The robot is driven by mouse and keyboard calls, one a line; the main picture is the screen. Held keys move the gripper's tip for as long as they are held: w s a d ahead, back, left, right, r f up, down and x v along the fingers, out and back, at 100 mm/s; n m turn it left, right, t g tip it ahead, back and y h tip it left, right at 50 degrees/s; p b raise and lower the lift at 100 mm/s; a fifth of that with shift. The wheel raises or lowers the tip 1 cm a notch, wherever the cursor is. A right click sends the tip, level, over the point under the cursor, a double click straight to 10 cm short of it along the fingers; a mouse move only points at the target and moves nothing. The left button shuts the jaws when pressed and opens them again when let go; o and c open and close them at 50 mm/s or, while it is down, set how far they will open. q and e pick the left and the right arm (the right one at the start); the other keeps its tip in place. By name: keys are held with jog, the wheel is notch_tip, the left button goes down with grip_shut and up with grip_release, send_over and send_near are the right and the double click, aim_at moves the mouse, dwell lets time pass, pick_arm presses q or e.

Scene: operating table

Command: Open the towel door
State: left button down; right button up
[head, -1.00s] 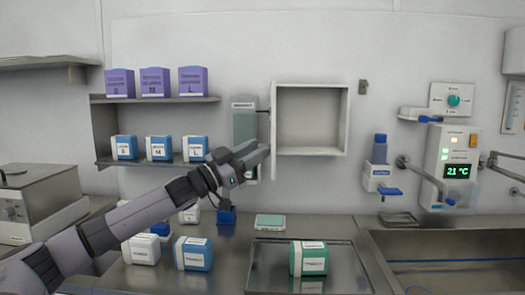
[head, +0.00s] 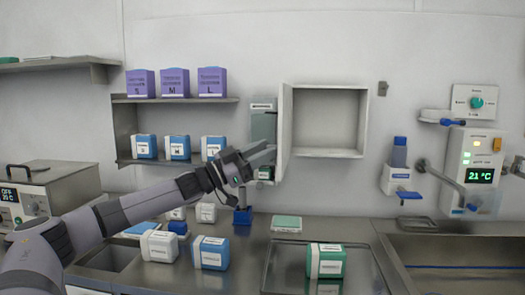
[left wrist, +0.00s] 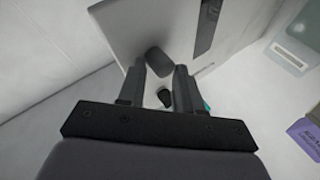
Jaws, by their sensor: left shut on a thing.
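The towel door (head: 285,130) is a pale panel on the left side of a square white wall cabinet (head: 363,122). It stands swung out from the wall, and the cabinet's bare interior shows. My left gripper (head: 266,156) is at the lower outer edge of the door. In the left wrist view, the white door panel (left wrist: 125,30) fills the upper part, with a dark rounded handle piece (left wrist: 158,62) at the fingers. My left gripper (left wrist: 160,86) is shut on the door's handle; the exact contact is partly hidden. My right gripper is not in view.
A grey-green wall dispenser (head: 263,125) hangs just left of the door, partly behind it. Shelves with purple boxes (head: 175,83) and blue-white boxes (head: 179,147) are further left. Containers and a tray (head: 374,283) stand on the counter below.

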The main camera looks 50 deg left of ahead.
pick_arm(q)
jog(key=shift+a+r+n+t+y, duration=0.15)
jog(key=shift+a+r+n+y, duration=0.1)
jog(key=shift+a+r, duration=0.25)
jog(key=shift+a+r+n+t+y, duration=0.15)
jog(key=shift+a+r+y, duration=0.1)
jog(key=shift+a, duration=0.4)
jog(key=c, duration=1.2)
grip_release()
jog(key=o, duration=0.3)
jog(key=shift+w+a+f, duration=0.2)
jog(key=shift+w+f, duration=0.05)
jog(key=shift+w, duration=0.1)
jog(key=shift+d, duration=0.1)
jog(key=shift+c, duration=0.2)
jog(key=shift+s+f, duration=0.2)
jog(key=p+v, duration=0.1)
jog(key=v, duration=0.5)
jog(key=shift+s+d+f+h, duration=0.2)
jog(key=shift+s+f+h, duration=0.1)
jog(key=shift+s, duration=0.1)
